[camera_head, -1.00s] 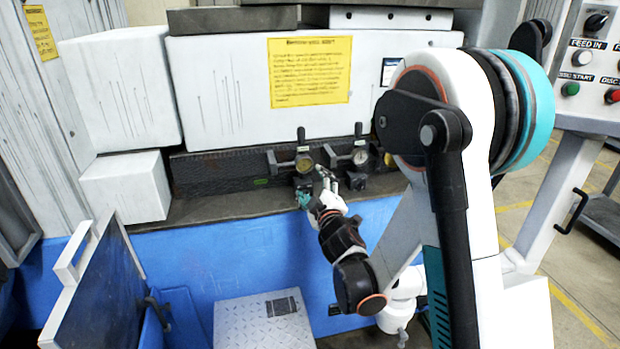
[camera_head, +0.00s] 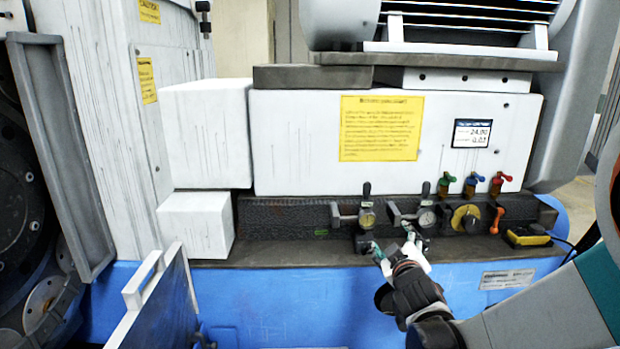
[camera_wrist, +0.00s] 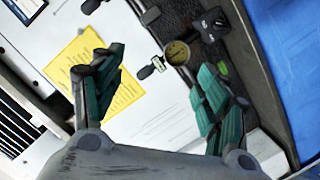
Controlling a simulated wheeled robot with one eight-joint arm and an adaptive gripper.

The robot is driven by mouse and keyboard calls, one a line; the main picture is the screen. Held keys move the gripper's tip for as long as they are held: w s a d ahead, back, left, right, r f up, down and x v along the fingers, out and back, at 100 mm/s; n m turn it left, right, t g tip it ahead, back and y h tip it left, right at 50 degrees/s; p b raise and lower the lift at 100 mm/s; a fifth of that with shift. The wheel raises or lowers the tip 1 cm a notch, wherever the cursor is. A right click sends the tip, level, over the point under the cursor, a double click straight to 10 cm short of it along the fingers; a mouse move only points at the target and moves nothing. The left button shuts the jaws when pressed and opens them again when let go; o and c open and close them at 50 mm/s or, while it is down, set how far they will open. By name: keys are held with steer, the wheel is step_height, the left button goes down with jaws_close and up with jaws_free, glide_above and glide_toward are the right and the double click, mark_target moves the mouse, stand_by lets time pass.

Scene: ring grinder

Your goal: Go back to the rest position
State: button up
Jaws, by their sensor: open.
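One gauge (camera_wrist: 178,52) also shows in the wrist view, beyond the fingers. Contact with the gauges is not seen.
A yellow-and-black device (camera_head: 528,235) lies on the ledge. An open panel door (camera_head: 160,300) stands at lower left. White blocks (camera_head: 205,130) are at left.

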steer(key=s+a+f+m+g+y, duration=0.1)
steer(key=s+m+g, duration=0.6)
steer(key=s, duration=2.4)
steer(key=shift+a+f+g+y, duration=0.2)
steer(key=shift+a+g+y, duration=0.3)
steer(key=shift+a+g, duration=0.4)
steer(key=shift+w, duration=0.15)
